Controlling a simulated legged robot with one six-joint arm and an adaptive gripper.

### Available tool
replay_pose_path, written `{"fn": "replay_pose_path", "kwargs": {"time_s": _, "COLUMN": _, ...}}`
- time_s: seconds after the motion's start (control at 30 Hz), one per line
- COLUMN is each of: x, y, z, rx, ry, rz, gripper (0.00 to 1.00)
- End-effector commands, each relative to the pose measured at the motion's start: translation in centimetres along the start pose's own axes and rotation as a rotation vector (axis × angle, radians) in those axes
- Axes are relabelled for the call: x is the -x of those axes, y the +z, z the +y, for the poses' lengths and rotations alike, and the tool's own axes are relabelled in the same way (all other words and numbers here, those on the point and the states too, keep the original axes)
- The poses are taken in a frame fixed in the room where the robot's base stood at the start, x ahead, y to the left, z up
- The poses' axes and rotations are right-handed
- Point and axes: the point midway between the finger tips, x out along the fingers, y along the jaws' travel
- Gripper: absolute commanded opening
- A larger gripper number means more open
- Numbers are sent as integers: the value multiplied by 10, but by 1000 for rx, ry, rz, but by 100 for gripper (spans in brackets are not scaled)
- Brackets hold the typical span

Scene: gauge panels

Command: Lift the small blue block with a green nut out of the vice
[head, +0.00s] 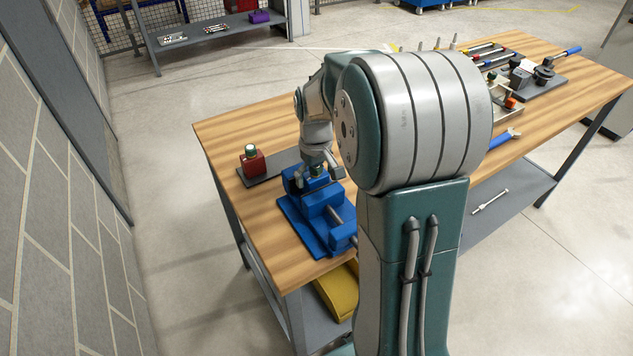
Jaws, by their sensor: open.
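The blue vice (308,226) is on the wooden workbench, near its left end. A green nut (317,171) shows at the top of the vice jaws. The small blue block under it is mostly hidden and hard to tell from the vice, which is also blue. My gripper (320,168) points down over the jaws, with its open fingers around or just beside the nut. I cannot tell whether the fingers touch the nut or the block.
A red block (252,164) with a green nut stands on a dark plate (284,165) behind the vice. Tools and fixtures (520,75) fill the bench's far right. My arm hides the bench's middle. Bare wood (262,213) shows left of the vice.

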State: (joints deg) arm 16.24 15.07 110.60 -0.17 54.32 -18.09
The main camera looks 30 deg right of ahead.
Motion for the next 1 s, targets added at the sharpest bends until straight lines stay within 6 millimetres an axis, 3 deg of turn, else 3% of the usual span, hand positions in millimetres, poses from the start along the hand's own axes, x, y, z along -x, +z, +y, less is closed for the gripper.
{"fn": "replay_pose_path", "kwargs": {"time_s": 0.17, "x": 0, "y": 0, "z": 0, "rx": 2, "ry": -1, "rz": 1, "gripper": 100}}
{"fn": "replay_pose_path", "kwargs": {"time_s": 0.2, "x": 0, "y": 0, "z": 1, "rx": 2, "ry": -2, "rz": 1, "gripper": 96}}
{"fn": "replay_pose_path", "kwargs": {"time_s": 0.53, "x": 0, "y": 0, "z": 3, "rx": 1, "ry": -4, "rz": 0, "gripper": 23}}
{"fn": "replay_pose_path", "kwargs": {"time_s": 0.67, "x": 7, "y": -1, "z": 2, "rx": 1, "ry": -1, "rz": 3, "gripper": 22}}
{"fn": "replay_pose_path", "kwargs": {"time_s": 1.0, "x": 65, "y": -1, "z": 2, "rx": 1, "ry": -1, "rz": 5, "gripper": 22}}
